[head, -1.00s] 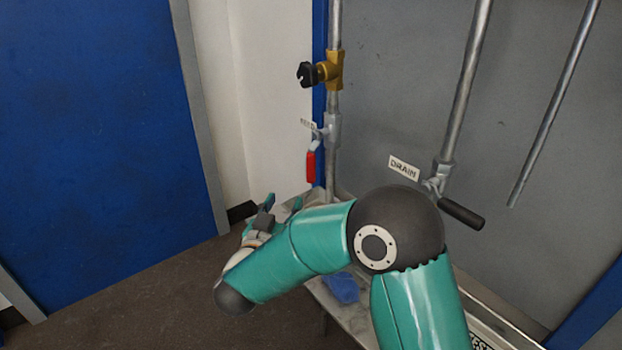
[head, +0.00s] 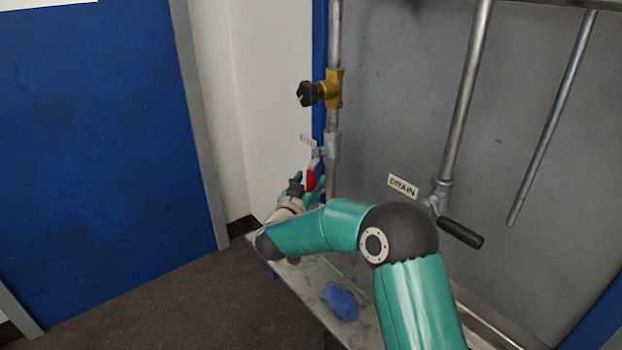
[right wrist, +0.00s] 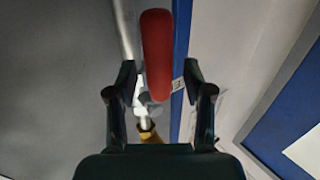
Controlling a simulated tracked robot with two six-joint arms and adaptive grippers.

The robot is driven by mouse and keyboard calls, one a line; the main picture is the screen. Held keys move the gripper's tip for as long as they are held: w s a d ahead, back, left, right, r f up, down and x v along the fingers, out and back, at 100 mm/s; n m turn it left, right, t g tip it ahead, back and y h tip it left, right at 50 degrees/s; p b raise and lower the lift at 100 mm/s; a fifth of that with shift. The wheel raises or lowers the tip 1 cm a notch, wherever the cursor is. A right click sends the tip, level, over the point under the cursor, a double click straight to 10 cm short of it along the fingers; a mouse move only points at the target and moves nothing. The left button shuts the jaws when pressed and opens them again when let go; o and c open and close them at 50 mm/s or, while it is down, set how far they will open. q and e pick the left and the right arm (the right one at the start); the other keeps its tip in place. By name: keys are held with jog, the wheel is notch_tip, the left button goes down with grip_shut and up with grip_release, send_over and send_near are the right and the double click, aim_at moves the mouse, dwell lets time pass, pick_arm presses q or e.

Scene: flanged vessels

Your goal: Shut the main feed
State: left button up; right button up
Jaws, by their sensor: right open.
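The feed valve's red lever (head: 311,179) hangs down from a grey valve body (head: 332,147) on the left vertical pipe. A small white tag (head: 307,140) beside it is hard to read. My right gripper (head: 308,186) is at the red lever, partly hidden by my wrist in the head view. In the right wrist view, the red lever (right wrist: 157,55) lies between the two open fingers of my right gripper (right wrist: 159,78), with a gap on both sides. My left gripper is not in view.
A yellow valve (head: 333,89) with a black knob sits higher on the same pipe. A black-handled valve (head: 460,233) with a DRAIN tag (head: 403,187) is to the right. A blue cloth-like lump (head: 341,301) lies on the grey bench (head: 312,287) below my arm.

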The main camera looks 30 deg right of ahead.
jog(key=shift+w+d, duration=0.35)
jog(key=shift+d, duration=0.15)
grip_shut()
